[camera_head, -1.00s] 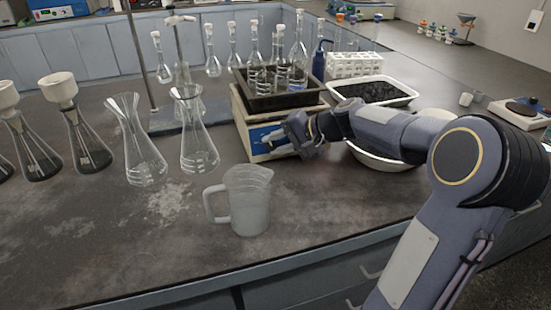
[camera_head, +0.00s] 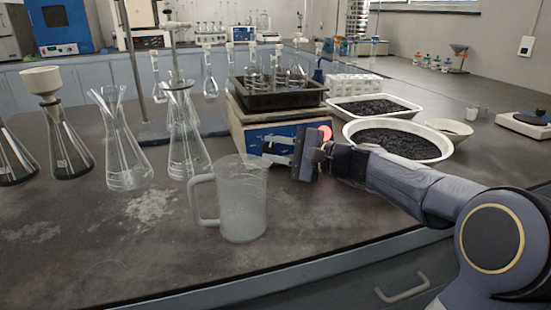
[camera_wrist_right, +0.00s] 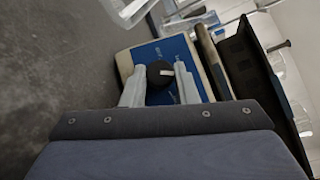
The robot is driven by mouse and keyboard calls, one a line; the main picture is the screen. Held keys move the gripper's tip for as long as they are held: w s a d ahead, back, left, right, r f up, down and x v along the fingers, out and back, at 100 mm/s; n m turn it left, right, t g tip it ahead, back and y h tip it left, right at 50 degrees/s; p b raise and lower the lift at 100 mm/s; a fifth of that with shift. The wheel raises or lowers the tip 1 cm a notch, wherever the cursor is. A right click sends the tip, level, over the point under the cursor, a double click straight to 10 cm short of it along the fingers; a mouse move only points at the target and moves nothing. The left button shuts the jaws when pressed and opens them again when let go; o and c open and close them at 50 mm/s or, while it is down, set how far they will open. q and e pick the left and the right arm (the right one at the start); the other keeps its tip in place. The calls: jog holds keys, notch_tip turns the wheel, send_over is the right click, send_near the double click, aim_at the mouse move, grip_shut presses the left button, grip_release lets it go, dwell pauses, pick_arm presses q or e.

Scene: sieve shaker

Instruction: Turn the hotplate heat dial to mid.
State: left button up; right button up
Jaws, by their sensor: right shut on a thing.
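The hotplate (camera_head: 237,118) is a cream box with a blue front panel, on the bench. In the right wrist view its blue panel (camera_wrist_right: 180,49) carries a round black heat dial (camera_wrist_right: 160,72) with a pale pointer mark. My right gripper (camera_head: 268,150) is at the panel's front, reaching in from the right. In the wrist view its two grey fingers (camera_wrist_right: 161,84) lie either side of the dial, shut on it. My left gripper is not in view.
A dark tray of glassware (camera_head: 262,101) sits on the hotplate. A clear handled jug (camera_head: 242,205) stands close in front. Glass flasks (camera_head: 184,150) stand to the left. A white bowl of dark grains (camera_head: 398,142) is at the right.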

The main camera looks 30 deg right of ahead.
dwell(0.3)
jog(key=o, duration=1)
jog(key=p+v, duration=0.1)
jog(key=v, duration=0.6)
jog(key=shift+s+d, duration=0.15)
jog(key=shift+s, duration=0.25)
